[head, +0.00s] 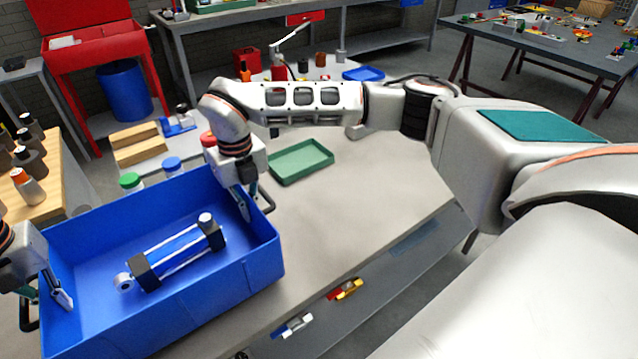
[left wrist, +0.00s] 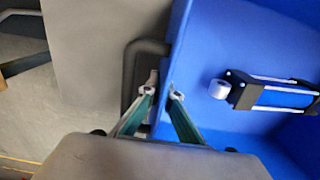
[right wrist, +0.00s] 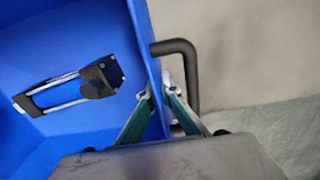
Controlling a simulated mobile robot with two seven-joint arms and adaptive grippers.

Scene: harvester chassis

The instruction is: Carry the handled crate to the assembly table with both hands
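The handled crate (head: 215,285) is a blue open box with a dark bar handle on each end. It is at the left of the head view, level, over a grey worktop; I cannot tell whether it touches it. A black-and-silver cylinder part with a blue body (head: 178,252) lies inside. My left gripper (head: 48,298) is at the left end wall, one finger inside and one outside, closed on it beside the handle (left wrist: 130,75). My right gripper (head: 250,200) is closed on the right end wall in the same way, beside the other handle (right wrist: 190,75).
A green tray (head: 301,162) lies on the grey worktop (head: 350,215), right of the crate. Jars with green (head: 131,181) and blue (head: 172,163) lids stand behind the crate. A wooden-topped bench (head: 45,190) with bottles is at left. A dark table (head: 560,45) with small parts stands far right.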

